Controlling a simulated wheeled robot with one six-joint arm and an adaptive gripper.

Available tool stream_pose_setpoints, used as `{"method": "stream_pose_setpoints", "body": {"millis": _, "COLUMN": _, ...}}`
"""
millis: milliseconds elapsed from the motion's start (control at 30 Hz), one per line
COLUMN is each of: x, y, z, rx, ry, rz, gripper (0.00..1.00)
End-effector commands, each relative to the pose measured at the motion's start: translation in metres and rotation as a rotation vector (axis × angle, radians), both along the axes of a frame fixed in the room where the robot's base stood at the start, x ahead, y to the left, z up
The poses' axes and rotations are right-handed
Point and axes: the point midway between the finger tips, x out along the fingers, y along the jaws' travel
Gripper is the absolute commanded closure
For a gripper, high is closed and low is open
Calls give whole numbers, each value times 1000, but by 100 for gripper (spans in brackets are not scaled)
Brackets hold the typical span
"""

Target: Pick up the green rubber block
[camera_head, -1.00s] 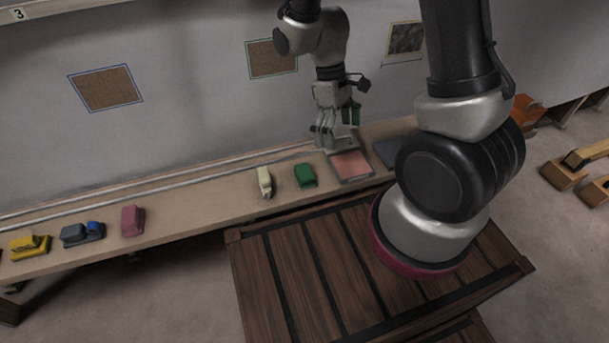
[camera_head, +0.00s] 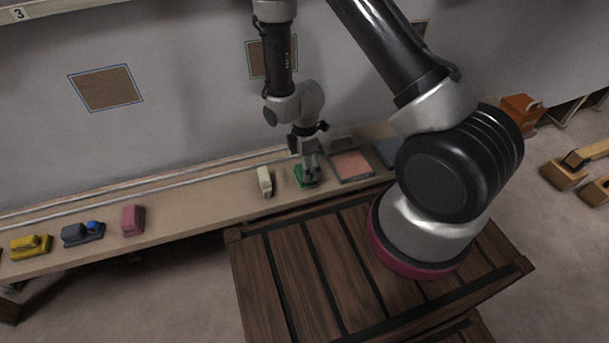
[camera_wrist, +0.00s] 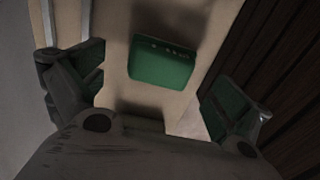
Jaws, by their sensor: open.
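The green rubber block (camera_head: 299,176) lies on the narrow wooden bench, partly hidden behind my gripper in the head view. My gripper (camera_head: 307,174) is over the block, pointing down. In the wrist view the block (camera_wrist: 162,62) shows whole, a little ahead of and between the open fingers of my gripper (camera_wrist: 165,100). The fingers have green pads and stand apart, with nothing between them that they touch. How high the fingertips are above the bench is hard to tell.
On the bench (camera_head: 195,207), a cream block (camera_head: 265,181) stands just left of the green one, and a reddish tray-like pad (camera_head: 352,166) lies to the right. A pink block (camera_head: 132,220), a grey-blue item (camera_head: 82,234) and a yellow item (camera_head: 31,246) sit further left.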

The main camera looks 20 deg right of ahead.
Motion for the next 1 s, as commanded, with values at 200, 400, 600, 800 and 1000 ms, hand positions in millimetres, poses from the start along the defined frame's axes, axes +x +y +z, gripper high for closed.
{"method": "stream_pose_setpoints", "body": {"millis": 200, "x": -2, "y": 1, "z": -34, "rx": -1, "ry": 4, "rz": 0, "gripper": 0}}
{"method": "stream_pose_setpoints", "body": {"millis": 400, "x": -2, "y": 2, "z": -41, "rx": 0, "ry": 1, "rz": -1, "gripper": 0}}
{"method": "stream_pose_setpoints", "body": {"millis": 600, "x": -2, "y": 2, "z": -41, "rx": 0, "ry": 1, "rz": -1, "gripper": 16}}
{"method": "stream_pose_setpoints", "body": {"millis": 800, "x": -2, "y": 2, "z": -41, "rx": 0, "ry": 1, "rz": -1, "gripper": 48}}
{"method": "stream_pose_setpoints", "body": {"millis": 1000, "x": -2, "y": 1, "z": -41, "rx": 0, "ry": 2, "rz": -1, "gripper": 52}}
